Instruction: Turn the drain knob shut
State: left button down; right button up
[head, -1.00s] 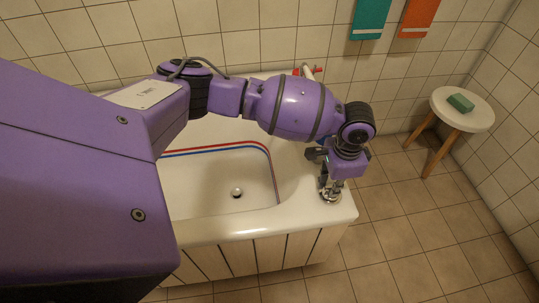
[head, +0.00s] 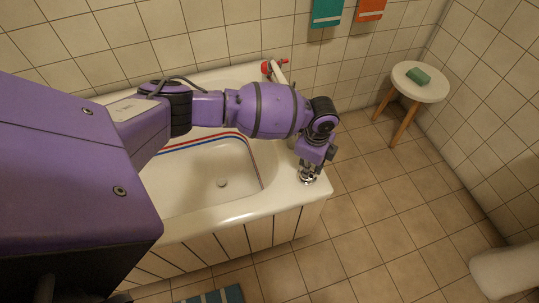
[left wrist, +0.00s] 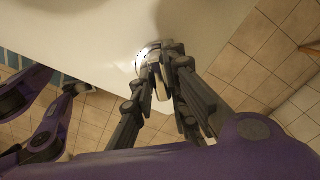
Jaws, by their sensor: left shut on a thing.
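The drain knob (head: 308,178) is a small round chrome fitting on the front right corner of the bathtub rim. It also shows in the left wrist view (left wrist: 147,57), partly hidden by the fingers. My left gripper (head: 308,169) points down at it, with its fingers shut on the knob; they also show in the left wrist view (left wrist: 163,68). The drain (head: 222,182) in the tub floor shows as a small pale disc.
The white bathtub (head: 185,200) has red and blue stripes inside. A faucet with red handles (head: 270,67) stands at its back. A round stool (head: 425,92) with a green block is at the right. A white rounded object (head: 505,270) is at lower right. Tiled floor lies clear between.

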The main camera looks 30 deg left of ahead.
pick_arm(q)
jog(key=m, duration=0.2)
jog(key=shift+w+d+r+m+p, duration=0.15)
jog(key=shift+d+r+m+p, duration=0.1)
jog(key=shift+m+p, duration=0.15)
jog(key=m, duration=0.4)
jog(key=shift+f+p, duration=0.1)
jog(key=shift+p, duration=0.25)
jog(key=shift+m, duration=0.5)
jog(key=c, duration=1.8)
grip_release()
jog(key=shift+o, duration=0.4)
jog(key=shift+a, duration=0.1)
